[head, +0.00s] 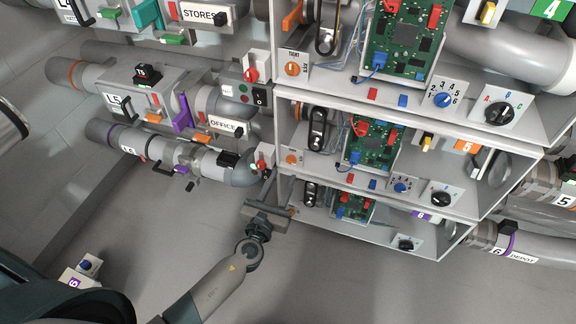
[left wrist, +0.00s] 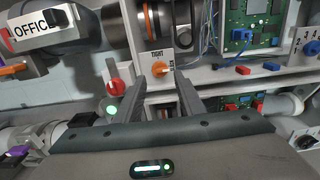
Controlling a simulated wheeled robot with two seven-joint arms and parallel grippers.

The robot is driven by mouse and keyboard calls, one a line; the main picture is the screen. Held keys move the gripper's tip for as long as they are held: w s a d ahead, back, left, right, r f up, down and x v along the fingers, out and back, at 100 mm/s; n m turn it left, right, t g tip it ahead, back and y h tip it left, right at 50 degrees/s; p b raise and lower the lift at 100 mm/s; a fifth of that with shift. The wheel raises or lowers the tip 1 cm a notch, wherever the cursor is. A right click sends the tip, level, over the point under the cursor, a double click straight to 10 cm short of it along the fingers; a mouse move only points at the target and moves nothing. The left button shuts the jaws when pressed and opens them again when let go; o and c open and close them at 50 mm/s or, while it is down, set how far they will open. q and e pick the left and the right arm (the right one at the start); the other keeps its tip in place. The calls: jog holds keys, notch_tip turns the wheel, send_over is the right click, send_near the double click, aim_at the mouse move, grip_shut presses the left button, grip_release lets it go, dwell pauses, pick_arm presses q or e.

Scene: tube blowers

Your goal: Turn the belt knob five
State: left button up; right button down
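The belt knob five is the orange knob (head: 291,159) on a small white plate at the left end of the middle shelf. In the left wrist view the orange knob (left wrist: 159,68) sits on a plate with the word TIGHT above it. My left gripper (head: 279,182) is just below and in front of that plate. In the left wrist view its two fingers (left wrist: 150,80) are spread with nothing between them, and the knob shows past the gap, apparently untouched. My right gripper is not in view.
A red knob (left wrist: 118,88) and a green light (left wrist: 110,110) are close by my left finger. The middle shelf carries a green circuit board (head: 371,148) and a black dial (head: 444,199). Pipes with an OFFICE label (head: 222,124) are left. Open floor (head: 160,230) lies lower left.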

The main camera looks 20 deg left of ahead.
aim_at(290, 162)
pick_arm(q)
jog(key=shift+w+d, duration=0.1)
jog(key=shift+w, duration=2.9)
jog(key=shift+c, duration=0.6)
jog(key=c, duration=0.7)
